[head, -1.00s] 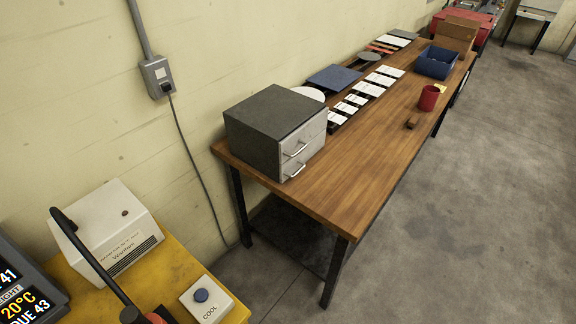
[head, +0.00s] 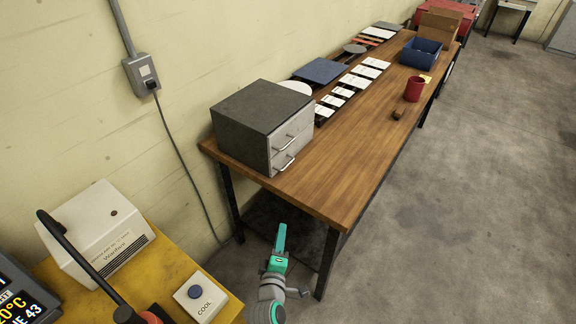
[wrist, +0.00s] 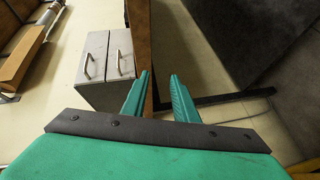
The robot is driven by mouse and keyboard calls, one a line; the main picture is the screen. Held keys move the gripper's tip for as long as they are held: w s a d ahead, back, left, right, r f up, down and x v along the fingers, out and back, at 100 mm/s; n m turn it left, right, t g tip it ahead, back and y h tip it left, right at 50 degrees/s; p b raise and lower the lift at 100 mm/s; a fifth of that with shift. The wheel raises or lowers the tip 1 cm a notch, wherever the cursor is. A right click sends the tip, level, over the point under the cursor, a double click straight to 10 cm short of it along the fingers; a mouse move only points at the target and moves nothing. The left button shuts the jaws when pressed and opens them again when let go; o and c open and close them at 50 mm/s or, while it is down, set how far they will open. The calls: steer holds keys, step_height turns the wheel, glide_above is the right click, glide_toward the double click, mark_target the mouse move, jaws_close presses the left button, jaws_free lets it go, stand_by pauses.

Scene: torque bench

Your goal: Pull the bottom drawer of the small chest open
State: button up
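The small chest (head: 245,112) is a dark grey box with two light grey drawers, standing on the near end of the wooden bench. Its bottom drawer (head: 297,154) looks shut, with a metal bar handle (head: 285,166). My green gripper (head: 280,236) is in front of the bench end, below the chest and apart from it. In the wrist view the chest lies sideways at the left, with the bottom drawer handle (wrist: 119,63) on the bench side. The two fingers of my gripper (wrist: 161,88) are apart with nothing between them.
The bench top (head: 345,165) is clear right of the chest. White cards (head: 352,80), a red mug (head: 413,89), a small brown block (head: 398,113) and a blue bin (head: 421,56) lie farther along. A yellow cart (head: 160,265) stands at lower left. Open floor lies right.

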mark_target(288, 164)
steer(key=w+r+n+h, duration=0.3)
steer(key=w+r, duration=0.7)
steer(key=w, duration=0.4)
steer(key=x, duration=0.9)
steer(key=shift+w, duration=0.4)
steer(key=shift+c, duration=0.5)
jaws_close()
steer(key=shift+f, duration=0.15)
